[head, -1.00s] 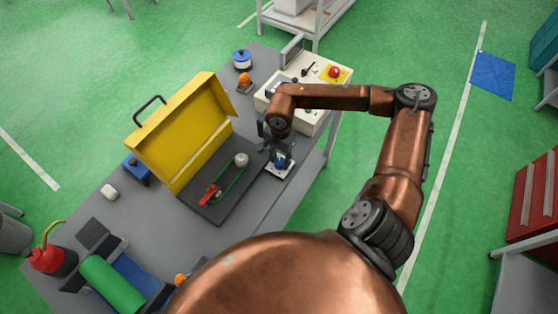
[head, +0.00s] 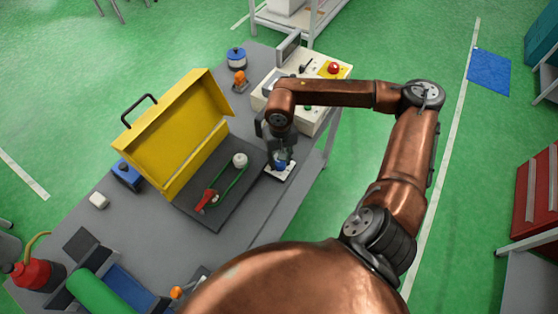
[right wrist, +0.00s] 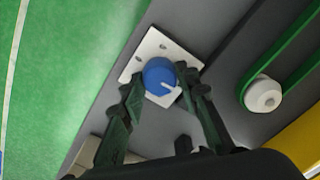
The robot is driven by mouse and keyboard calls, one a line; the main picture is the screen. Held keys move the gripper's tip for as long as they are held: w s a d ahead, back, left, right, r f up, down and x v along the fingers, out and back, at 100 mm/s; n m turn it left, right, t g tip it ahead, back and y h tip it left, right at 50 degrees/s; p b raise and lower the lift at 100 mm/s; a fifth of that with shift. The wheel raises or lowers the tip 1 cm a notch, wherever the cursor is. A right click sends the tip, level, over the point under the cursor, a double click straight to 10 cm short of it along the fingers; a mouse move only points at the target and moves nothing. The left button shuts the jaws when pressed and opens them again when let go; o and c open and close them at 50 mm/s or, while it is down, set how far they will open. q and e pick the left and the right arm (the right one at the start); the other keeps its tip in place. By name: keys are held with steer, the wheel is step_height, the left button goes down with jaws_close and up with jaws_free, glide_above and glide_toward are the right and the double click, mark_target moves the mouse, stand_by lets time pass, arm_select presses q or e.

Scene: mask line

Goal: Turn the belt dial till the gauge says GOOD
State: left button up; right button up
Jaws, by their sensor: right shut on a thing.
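The blue belt dial (right wrist: 160,76), with a white pointer line, sits on a white plate (right wrist: 150,48) at the table's edge; the dial also shows in the head view (head: 281,164). My right gripper (right wrist: 155,88) is shut on the dial, one finger on each side of it, and it also shows in the head view (head: 280,153). The pointer line points to the lower right in the right wrist view. A green belt (head: 231,182) runs around a white pulley (head: 240,160) and past a red part (head: 207,199). I cannot make out any gauge reading. My left gripper is not in view.
A yellow guard (head: 180,140) stands open behind the belt. A cream control box (head: 318,69) with a red button is at the table's far end. A red can (head: 38,273) and a green roll (head: 103,293) are at the near left.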

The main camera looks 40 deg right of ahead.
mark_target(280, 162)
steer(key=shift+w+n+b, duration=0.1)
steer(key=shift+n+b, duration=0.2)
steer(key=shift+n, duration=0.5)
steer(key=shift+r, duration=0.1)
steer(key=o, duration=1.2)
step_height(280, 162, up, 12)
steer(key=shift+f, duration=0.1)
